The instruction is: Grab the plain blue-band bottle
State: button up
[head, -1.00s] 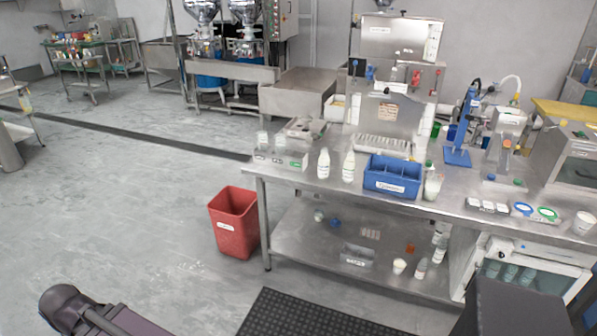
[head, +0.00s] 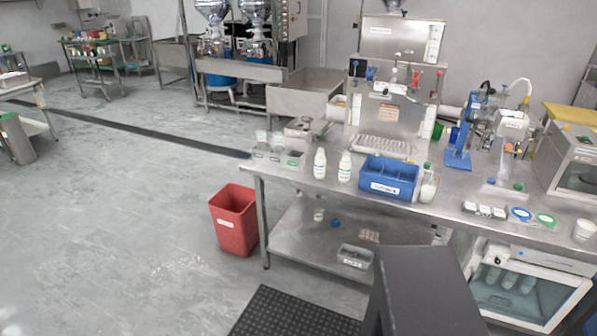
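Two white bottles stand upright side by side on the steel workbench (head: 290,182): a left one (head: 320,164) and a right one (head: 345,167). They are left of a blue divided bin (head: 389,187). A third pale bottle (head: 428,188) stands at the bin's right end. The bands and labels are too small to read, so I cannot tell which bottle is the plain blue-band one. My gripper is not in view.
Small labelled boxes (head: 270,154) sit at the bench's left end, and a dispensing machine (head: 393,100) stands behind the bottles. A red bin (head: 234,218) stands on the floor at the bench's left.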

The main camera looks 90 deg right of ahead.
aim_at(320, 159)
jog(key=u, duration=0.55)
jog(key=k, duration=2.65)
jog(key=z, duration=1.05)
